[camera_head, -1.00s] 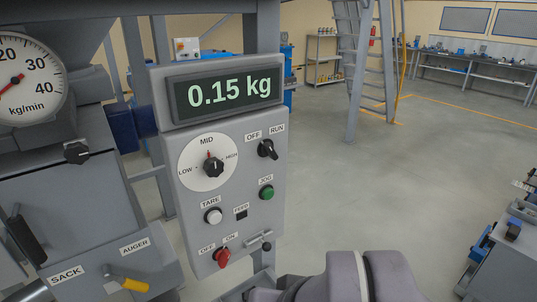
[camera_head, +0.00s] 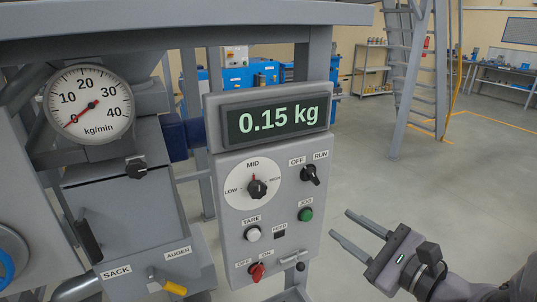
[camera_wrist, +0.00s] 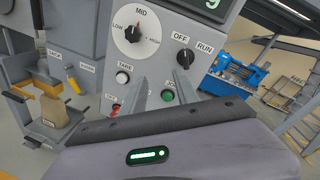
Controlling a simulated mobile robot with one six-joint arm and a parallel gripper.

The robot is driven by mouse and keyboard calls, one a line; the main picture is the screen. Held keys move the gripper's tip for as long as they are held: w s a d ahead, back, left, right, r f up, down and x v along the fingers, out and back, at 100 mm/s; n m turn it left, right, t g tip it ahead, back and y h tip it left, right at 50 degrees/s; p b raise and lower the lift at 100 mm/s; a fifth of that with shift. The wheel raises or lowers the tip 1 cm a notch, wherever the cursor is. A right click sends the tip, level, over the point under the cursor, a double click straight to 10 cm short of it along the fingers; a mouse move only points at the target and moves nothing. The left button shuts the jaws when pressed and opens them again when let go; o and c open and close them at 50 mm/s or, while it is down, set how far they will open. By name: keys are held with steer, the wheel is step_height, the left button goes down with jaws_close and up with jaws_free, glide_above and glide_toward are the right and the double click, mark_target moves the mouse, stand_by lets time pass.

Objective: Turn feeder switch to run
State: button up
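The feeder switch is a black knob (camera_head: 310,174) under the OFF and RUN labels, at the upper right of the grey control panel (camera_head: 285,215). Its bar slants from upper left to lower right, with the upper end toward OFF. In the wrist view the knob (camera_wrist: 185,56) is above and right of the fingertips. My gripper (camera_head: 339,224) is open and empty, to the right of the panel and lower than the switch in the head view. Its two fingers point toward the panel in the wrist view (camera_wrist: 159,82), with a visible gap to the switch.
The panel also carries a LOW-MID-HIGH dial (camera_head: 257,189), a green JOG button (camera_head: 305,214), a white TARE button (camera_head: 253,234) and a red OFF/ON switch (camera_head: 257,272). The display (camera_head: 276,119) reads 0.15 kg. A kg/min gauge (camera_head: 89,104) hangs left. Floor at right is clear.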

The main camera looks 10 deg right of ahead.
steer(key=d+m+t+h, duration=0.2)
steer(key=d, duration=0.2)
glide_toward(315, 178)
steer(key=x, duration=0.9)
steer(key=shift+s, duration=0.1)
jaws_close()
